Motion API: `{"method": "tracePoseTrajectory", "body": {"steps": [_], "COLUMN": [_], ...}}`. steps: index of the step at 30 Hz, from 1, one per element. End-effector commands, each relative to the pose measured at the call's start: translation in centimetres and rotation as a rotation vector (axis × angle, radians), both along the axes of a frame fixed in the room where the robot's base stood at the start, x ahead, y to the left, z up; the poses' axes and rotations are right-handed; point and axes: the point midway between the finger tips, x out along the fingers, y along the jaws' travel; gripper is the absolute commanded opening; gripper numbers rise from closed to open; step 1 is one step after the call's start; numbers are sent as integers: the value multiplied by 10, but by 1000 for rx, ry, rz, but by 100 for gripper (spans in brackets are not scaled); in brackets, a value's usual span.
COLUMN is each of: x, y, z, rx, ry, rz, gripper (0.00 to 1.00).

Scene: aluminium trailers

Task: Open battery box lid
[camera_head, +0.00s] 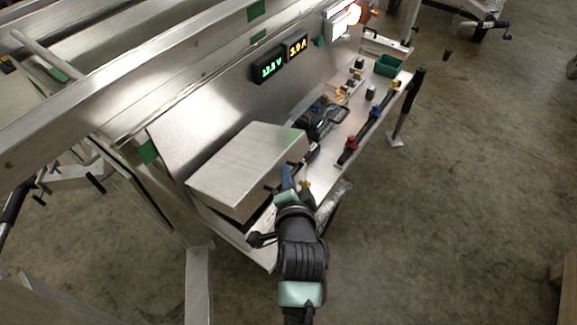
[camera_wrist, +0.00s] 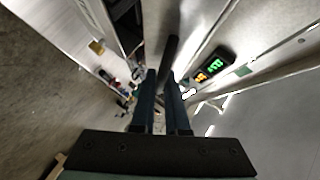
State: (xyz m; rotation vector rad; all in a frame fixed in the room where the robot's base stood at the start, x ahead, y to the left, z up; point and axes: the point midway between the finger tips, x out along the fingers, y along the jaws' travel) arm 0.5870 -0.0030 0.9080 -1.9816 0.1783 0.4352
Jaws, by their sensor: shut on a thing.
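The battery box (camera_head: 245,165) is a brushed silver metal box on the trailer's shelf, left of centre in the head view. Its flat lid faces up; I cannot tell whether there is a gap under it. My gripper (camera_head: 296,174) is at the box's front right edge. A dark bar-like handle (camera_head: 312,153) shows just beyond the fingers. In the wrist view my gripper (camera_wrist: 163,85) has its two dark fingers close together around a dark bar (camera_wrist: 169,50). The fingers and arm hide part of the box's front.
Cables and a dark device (camera_head: 320,118) lie on the shelf right of the box. Lit displays (camera_head: 268,66) are on the back panel.

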Motion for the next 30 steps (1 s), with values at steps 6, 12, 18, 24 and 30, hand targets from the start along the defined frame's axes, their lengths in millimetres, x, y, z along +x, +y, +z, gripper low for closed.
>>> {"method": "tracePoseTrajectory", "body": {"steps": [6, 12, 18, 24, 30], "x": [3, 8, 17, 32, 48], "y": [3, 10, 22, 43, 64], "z": [35, 57, 82, 109, 128], "rx": [-96, -192, -304, -450, -594], "ry": [69, 136, 215, 320, 424], "rz": [0, 1, 2, 0, 0], "gripper": [0, 0, 0, 0, 0]}}
